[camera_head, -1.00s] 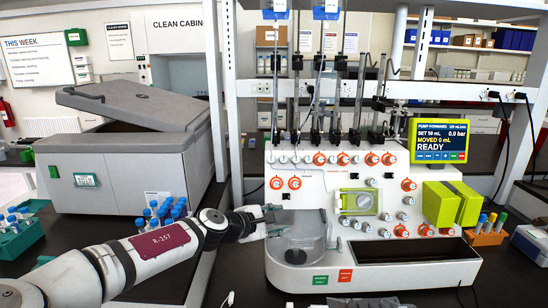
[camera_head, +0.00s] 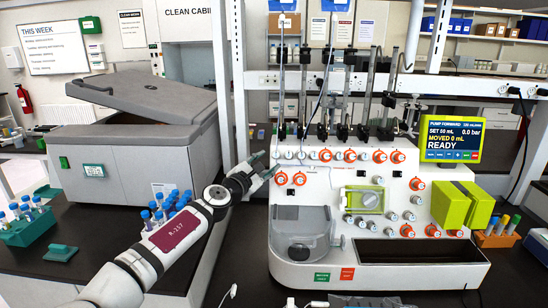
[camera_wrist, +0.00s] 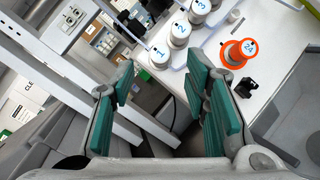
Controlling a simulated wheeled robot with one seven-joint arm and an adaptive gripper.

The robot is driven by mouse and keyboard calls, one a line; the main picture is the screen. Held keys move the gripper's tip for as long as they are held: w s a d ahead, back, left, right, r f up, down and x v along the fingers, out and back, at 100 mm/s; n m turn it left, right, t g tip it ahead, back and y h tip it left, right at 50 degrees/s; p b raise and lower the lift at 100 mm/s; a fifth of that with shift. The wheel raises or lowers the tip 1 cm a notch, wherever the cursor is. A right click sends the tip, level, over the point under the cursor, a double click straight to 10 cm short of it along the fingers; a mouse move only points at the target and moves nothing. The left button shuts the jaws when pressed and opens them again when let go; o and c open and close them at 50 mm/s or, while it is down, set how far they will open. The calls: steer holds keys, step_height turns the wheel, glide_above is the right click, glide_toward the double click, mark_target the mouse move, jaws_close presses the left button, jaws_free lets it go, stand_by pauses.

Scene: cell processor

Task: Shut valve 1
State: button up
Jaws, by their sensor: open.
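Valve 1 is a pale grey knob (camera_wrist: 160,57) with a blue "1" on its white cap. It is the end knob of the row in the wrist view. In the head view it shows small at the left end of the upper knob row (camera_head: 277,155). My gripper (camera_wrist: 163,76) has its teal-padded fingers spread with nothing between them. Valve 1 appears just beyond the gap between the fingertips, apart from them. In the head view my gripper (camera_head: 266,168) is at the machine's upper left corner, close to valve 1.
Valve 2 (camera_wrist: 179,35) and valve 3 (camera_wrist: 200,8) stand beside valve 1. An orange-ringed knob marked 24 (camera_wrist: 240,52) is to the right. A white shelf post (camera_head: 238,90) rises left of the machine. A grey lidded box (camera_head: 130,150) stands left of my arm.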

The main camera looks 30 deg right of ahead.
mark_target(276, 155)
steer(key=shift+x, duration=2.65)
jaws_close()
